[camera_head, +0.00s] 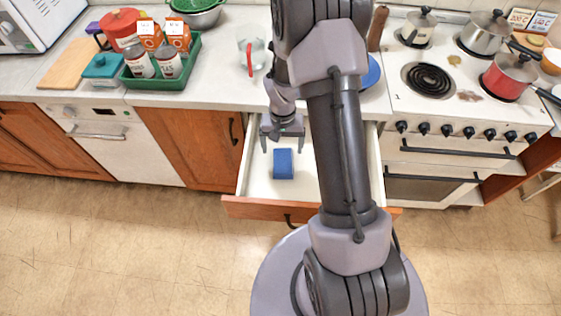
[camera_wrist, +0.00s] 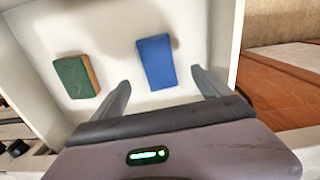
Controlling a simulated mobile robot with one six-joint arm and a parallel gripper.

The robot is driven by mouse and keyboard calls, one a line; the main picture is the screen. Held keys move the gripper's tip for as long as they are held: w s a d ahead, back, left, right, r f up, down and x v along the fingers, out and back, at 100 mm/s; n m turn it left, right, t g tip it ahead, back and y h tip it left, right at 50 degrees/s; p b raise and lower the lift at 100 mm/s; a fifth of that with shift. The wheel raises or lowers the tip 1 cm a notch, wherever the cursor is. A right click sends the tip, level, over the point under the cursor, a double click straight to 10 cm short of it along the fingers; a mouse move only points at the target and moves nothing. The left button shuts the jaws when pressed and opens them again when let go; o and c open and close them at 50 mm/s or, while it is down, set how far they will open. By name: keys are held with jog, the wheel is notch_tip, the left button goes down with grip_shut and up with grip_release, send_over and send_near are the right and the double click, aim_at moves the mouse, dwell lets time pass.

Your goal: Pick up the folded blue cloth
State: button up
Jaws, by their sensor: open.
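The folded blue cloth (camera_head: 283,164) lies flat on the floor of an open white drawer (camera_head: 256,187). It also shows in the wrist view (camera_wrist: 156,62), near the drawer's side wall. My gripper (camera_head: 284,146) is open and empty, above the drawer and just behind the cloth in the head view. In the wrist view its two fingers (camera_wrist: 163,88) are spread, with the cloth lying ahead of and between their tips. The fingers appear apart from the cloth.
A green and tan sponge (camera_wrist: 77,77) lies in the same drawer, left of the cloth in the wrist view. The counter above holds a green tray (camera_head: 157,84) of jars and cartons and a clear jug (camera_head: 250,56). A stove (camera_head: 421,107) with pots stands right.

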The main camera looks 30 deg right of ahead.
aim_at(283, 161)
jog(key=f+b, duration=0.1)
jog(key=f, duration=0.3)
jog(key=f+b, duration=0.1)
jog(key=f, duration=0.2)
jog(key=shift+s+d+f+b, duration=0.15)
jog(key=shift+s+f+b, duration=0.05)
jog(key=shift+f+b, duration=0.2)
jog(key=shift+r, duration=0.15)
jog(key=c, duration=1.4)
notch_tip(283, 161, up, 10)
jog(key=p, duration=0.3)
jog(key=shift+p, duration=0.4)
jog(key=shift+c, duration=0.2)
